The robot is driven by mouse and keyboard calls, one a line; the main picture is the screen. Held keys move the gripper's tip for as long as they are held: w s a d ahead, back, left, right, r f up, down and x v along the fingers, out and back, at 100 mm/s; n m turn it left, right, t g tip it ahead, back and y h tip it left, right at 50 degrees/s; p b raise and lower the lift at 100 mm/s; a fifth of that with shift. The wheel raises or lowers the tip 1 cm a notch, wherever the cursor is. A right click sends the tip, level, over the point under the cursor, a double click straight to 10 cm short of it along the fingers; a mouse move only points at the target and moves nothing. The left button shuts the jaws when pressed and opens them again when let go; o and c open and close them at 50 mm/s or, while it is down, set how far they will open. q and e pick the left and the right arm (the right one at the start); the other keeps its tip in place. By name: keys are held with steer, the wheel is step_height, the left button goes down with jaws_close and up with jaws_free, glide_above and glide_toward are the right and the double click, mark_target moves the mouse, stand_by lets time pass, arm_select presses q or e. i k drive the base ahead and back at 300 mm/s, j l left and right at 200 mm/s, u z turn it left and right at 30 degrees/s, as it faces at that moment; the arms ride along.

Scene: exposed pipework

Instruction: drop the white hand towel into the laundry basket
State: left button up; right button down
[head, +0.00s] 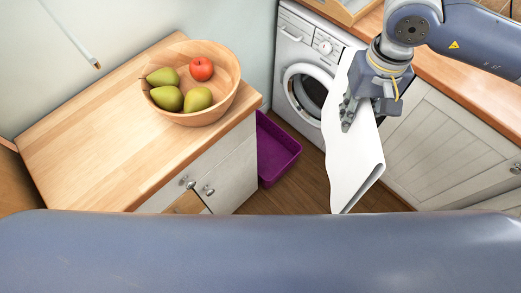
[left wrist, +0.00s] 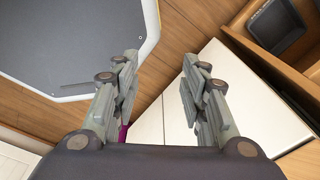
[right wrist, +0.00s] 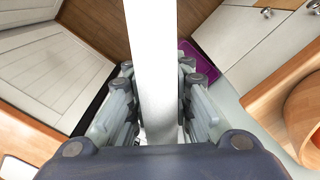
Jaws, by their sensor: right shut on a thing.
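The white hand towel (head: 350,160) hangs from my right gripper (head: 349,106) in front of the washing machine, above the wooden floor. My right gripper is shut on it; in the right wrist view the towel (right wrist: 155,60) runs between the fingers. The purple laundry basket (head: 277,150) stands on the floor left of the towel, between the wooden-topped cabinet and the washing machine. Part of it is hidden by the cabinet. A purple corner of it (right wrist: 205,55) shows in the right wrist view. My left gripper (left wrist: 158,85) is open and empty; it is not visible in the head view.
A wooden bowl (head: 222,107) with pears and a red apple stands on the cabinet top (head: 85,130) at left. The washing machine (head: 298,50) and white cupboards (head: 450,145) stand behind and right. Bare floor (head: 300,195) lies between basket and towel.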

mark_target(267, 153)
steer(key=i+l+u, duration=0.15)
steer(key=l+u, duration=0.35)
steer(key=i+l+u, duration=0.1)
steer(key=l+u, duration=1.35)
steer(key=k+j, duration=0.05)
